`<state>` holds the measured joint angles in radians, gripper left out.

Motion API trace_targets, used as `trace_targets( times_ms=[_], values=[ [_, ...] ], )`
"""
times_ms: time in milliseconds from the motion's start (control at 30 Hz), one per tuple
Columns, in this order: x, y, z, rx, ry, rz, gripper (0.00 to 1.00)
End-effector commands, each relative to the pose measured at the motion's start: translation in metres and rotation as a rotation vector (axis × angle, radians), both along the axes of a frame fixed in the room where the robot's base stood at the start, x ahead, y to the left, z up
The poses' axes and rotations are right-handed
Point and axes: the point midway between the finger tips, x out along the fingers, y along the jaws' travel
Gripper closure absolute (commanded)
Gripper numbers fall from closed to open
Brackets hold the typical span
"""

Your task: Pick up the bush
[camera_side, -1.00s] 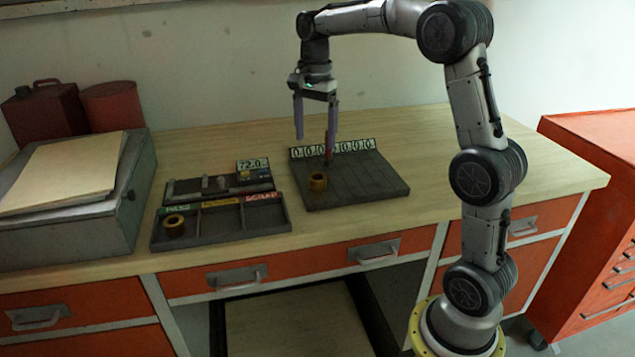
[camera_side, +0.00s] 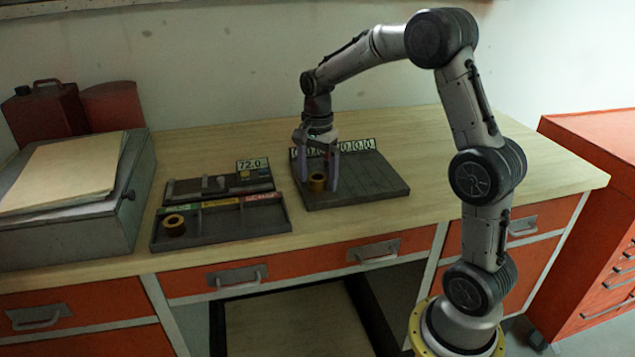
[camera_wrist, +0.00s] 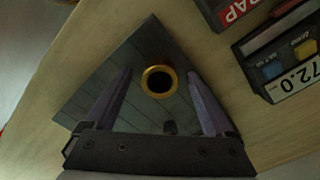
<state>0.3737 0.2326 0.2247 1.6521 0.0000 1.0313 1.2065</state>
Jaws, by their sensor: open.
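A brass-coloured bush (camera_side: 317,181) stands upright on the dark slatted board (camera_side: 372,192). In the wrist view the bush (camera_wrist: 146,81) shows its ring from above with a dark bore. My gripper (camera_side: 318,180) points down low over the board, its two purple fingers on either side of the bush. In the wrist view the fingers are spread wide, with the bush between and slightly beyond the tips. The jaws are open and hold nothing. A second brass bush (camera_side: 174,225) sits in the left compartment of the sorting tray (camera_side: 270,227).
A gauge unit (camera_side: 215,187) with a display reading 72.0 (camera_side: 252,164) stands behind the tray. A number strip (camera_side: 357,145) runs along the board's back edge. A grey case (camera_side: 75,229) is at the left. The bench is clear to the right.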

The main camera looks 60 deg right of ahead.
Motion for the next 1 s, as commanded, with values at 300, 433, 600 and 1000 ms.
trace_targets(
  times_ms=[300,433,600,1000],
  values=[
    [0.0001,0.0001,0.0002,0.000,0.001,0.000,0.44],
    [0.0001,0.0001,0.0003,0.000,0.001,0.000,0.68],
    [0.0001,0.0001,0.0004,0.000,0.001,0.000,0.98],
    [0.0005,-0.0001,0.0029,-0.001,-0.002,0.000,1.00]
  ],
)
